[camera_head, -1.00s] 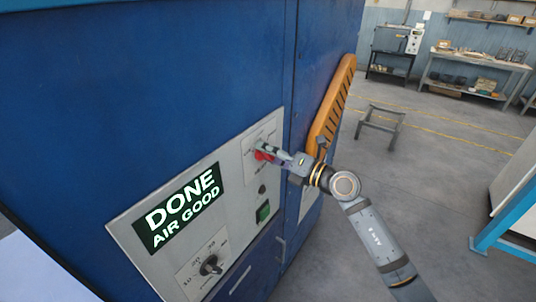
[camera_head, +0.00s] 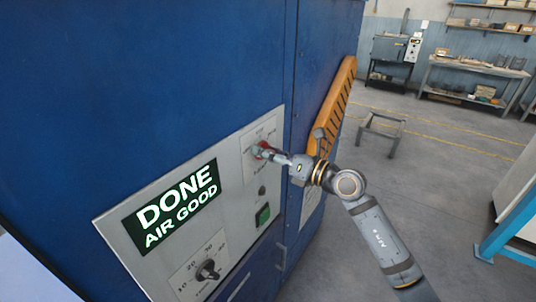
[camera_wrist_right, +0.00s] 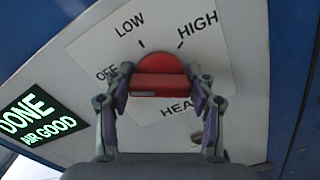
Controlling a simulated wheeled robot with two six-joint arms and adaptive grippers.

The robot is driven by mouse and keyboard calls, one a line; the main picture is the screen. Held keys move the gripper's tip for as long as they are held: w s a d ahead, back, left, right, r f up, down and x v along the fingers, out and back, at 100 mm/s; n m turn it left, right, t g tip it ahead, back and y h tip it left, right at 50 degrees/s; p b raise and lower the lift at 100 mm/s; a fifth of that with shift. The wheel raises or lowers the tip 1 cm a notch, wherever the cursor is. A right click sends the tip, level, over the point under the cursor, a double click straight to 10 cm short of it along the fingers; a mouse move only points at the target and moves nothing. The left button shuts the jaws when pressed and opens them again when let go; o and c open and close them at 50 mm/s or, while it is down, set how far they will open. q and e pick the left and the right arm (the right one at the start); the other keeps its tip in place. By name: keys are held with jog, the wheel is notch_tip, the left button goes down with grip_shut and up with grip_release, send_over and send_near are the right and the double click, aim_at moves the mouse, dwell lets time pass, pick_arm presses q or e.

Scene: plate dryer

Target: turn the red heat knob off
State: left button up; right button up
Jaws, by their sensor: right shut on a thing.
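The red heat knob (camera_wrist_right: 162,66) sits on the grey control panel, with a round base and a raised grip bar. OFF, LOW and HIGH are printed around it in the wrist view. The grip bar lies roughly level in that view; I cannot tell which mark it points to. My right gripper (camera_wrist_right: 162,86) has one finger on each side of the bar and is shut on it. In the head view, the right gripper (camera_head: 270,153) reaches the knob from the right and partly hides it. My left gripper is not in view.
The panel's display (camera_head: 176,207) reads DONE, AIR GOOD. Below are a black dial (camera_head: 207,270) and a green button (camera_head: 262,214). An orange slatted part (camera_head: 331,105) stands out from the blue cabinet, close to my right arm.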

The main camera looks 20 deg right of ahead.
aim_at(257, 113)
dwell(0.3)
jog(key=o, duration=1.2)
jog(key=shift+r, duration=0.3)
notch_tip(257, 113, up, 10)
jog(key=shift+f, duration=0.25)
